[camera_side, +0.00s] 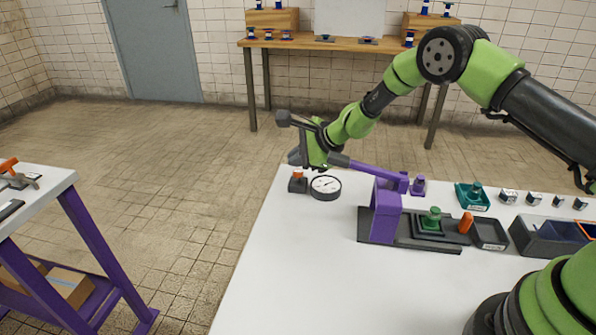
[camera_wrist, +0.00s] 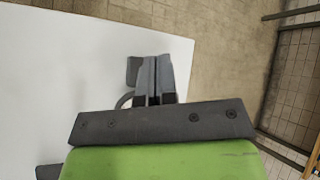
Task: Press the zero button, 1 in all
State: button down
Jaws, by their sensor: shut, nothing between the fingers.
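The zero button is an orange cap on a small dark block (camera_side: 298,185) near the table's far left corner, beside a round white-faced gauge (camera_side: 326,186). My gripper (camera_side: 295,158) is shut and empty, with its fingertips just above the button; a small gap seems to show in the side view. In the wrist view my shut fingers (camera_wrist: 157,63) cover the orange cap. Part of the dark block (camera_wrist: 132,70) shows to their left, and a bit of the gauge's rim (camera_wrist: 124,100) shows below it.
A purple stand with an arm (camera_side: 386,212) rises right of the gauge. Beyond it are a green knob (camera_side: 432,217), an orange peg (camera_side: 466,223), a teal tray (camera_side: 472,197) and a dark bin (camera_side: 545,240). The white tabletop (camera_side: 300,270) in front is clear.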

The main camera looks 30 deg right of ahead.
aim_at(298, 173)
jog(key=shift+r, duration=0.2)
jog(key=shift+r, duration=2.4)
jog(key=shift+r, duration=0.25)
jog(key=s+a+r+n+y, duration=0.1)
jog(key=s+a+r+n, duration=0.1)
jog(key=s+r+n, duration=1.2)
jog(key=s+d+r+n+h, duration=0.1)
jog(key=s+d+r, duration=0.1)
jog(key=s, duration=0.8)
jog(key=s+d+r+n+g+h, duration=0.1)
jog(key=s+r+n+h, duration=0.1)
jog(key=s, duration=0.9)
jog(key=shift+s+d+r+n, duration=0.2)
jog(key=shift+d+r+n, duration=0.15)
jog(key=shift+r, duration=0.2)
